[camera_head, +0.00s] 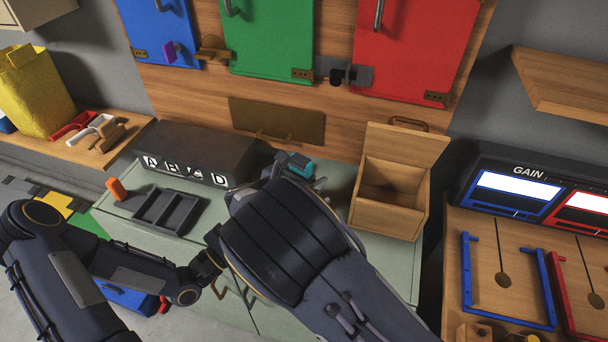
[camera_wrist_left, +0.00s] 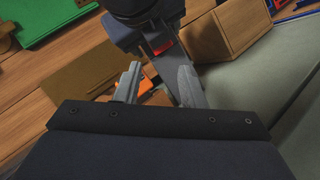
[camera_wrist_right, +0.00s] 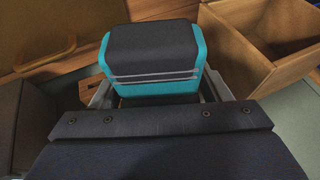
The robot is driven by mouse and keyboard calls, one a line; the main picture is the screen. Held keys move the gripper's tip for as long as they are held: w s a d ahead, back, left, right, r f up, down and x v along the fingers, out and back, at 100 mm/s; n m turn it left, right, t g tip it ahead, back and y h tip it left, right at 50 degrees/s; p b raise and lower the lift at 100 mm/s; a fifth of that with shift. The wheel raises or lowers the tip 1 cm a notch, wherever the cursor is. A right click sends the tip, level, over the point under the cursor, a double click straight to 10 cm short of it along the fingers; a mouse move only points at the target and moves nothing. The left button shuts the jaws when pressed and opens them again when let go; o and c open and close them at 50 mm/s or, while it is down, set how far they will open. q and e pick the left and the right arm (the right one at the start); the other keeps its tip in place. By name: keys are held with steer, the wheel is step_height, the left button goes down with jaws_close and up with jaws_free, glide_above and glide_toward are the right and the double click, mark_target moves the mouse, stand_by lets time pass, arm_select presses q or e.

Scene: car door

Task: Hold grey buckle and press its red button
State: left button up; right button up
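In the left wrist view a small red patch (camera_wrist_left: 162,47) sits on a dark grey part just beyond my left fingertips. It may be the button on the grey buckle, but I cannot make out the buckle's outline. My left gripper (camera_wrist_left: 155,75) has its fingers apart, and I cannot tell whether they touch anything. In the right wrist view a black and teal block (camera_wrist_right: 152,60) fills the space before my right gripper (camera_wrist_right: 160,98), whose fingers are mostly hidden and spread to its sides. The block's teal end (camera_head: 298,163) shows in the head view, where my right arm hides both grippers.
An open wooden box (camera_head: 390,215) stands right of the grippers on the pale cabinet top. A black box lettered A to D (camera_head: 195,155), a dark tray (camera_head: 165,210) and an orange piece (camera_head: 116,189) are left. Wall panels with coloured doors (camera_head: 268,40) rise behind.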

arm_select(q)
steer(key=shift+c, duration=0.2)
arm_select(e)
steer(key=c, duration=0.9)
arm_select(q)
jaws_close()
stand_by(0.8)
